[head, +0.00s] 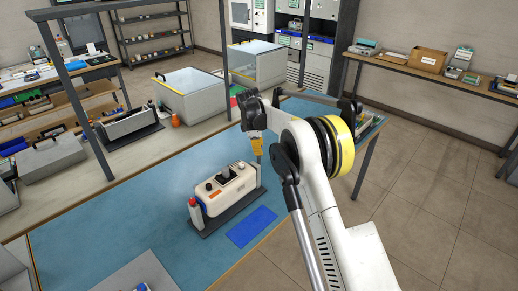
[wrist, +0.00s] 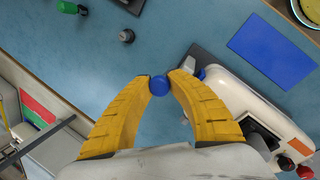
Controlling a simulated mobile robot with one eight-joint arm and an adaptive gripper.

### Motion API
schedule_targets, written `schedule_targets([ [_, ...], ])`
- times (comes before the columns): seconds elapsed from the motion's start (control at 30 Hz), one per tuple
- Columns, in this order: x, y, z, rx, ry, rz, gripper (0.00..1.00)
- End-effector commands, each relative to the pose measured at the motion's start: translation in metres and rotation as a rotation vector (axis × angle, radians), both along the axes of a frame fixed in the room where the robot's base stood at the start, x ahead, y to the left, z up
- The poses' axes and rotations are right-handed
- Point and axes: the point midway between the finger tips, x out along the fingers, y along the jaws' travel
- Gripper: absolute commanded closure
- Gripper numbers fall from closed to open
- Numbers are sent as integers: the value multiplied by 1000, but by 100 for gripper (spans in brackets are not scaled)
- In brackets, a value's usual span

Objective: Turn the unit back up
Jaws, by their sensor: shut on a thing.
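The unit (head: 225,190) is a cream box with a dark handle-like part on top. It sits on a dark grey base on the blue-topped bench, a red-topped cylinder (head: 195,213) at its near-left end. In the wrist view the unit (wrist: 235,98) lies to the right, partly behind a finger. My gripper (head: 257,146) is at the unit's far end. In the wrist view its yellow fingers (wrist: 160,82) are closed on a small round blue piece (wrist: 159,86). I cannot tell whether this piece is joined to the unit. Another bit of blue shows behind the right finger.
A flat blue rectangle (head: 251,227) lies right of the unit; it also shows in the wrist view (wrist: 273,50). A green-capped item (wrist: 68,7) and a dark round item (wrist: 127,36) stand on the bench. The bench (head: 120,218) is clear left of the unit.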

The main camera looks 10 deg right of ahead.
Motion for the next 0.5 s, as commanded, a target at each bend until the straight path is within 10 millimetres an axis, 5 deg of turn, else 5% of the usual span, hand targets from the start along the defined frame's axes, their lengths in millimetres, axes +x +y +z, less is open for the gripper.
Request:
schedule_targets([
  [0.17, 2, 2, 2, 1, -8, 4, 100],
  [0.2, 2, 2, 2, 1, -9, 4, 67],
  [0.27, 2, 2, 2, 1, -8, 3, 54],
  [0.5, 1, 1, 1, 1, -5, 2, 54],
])
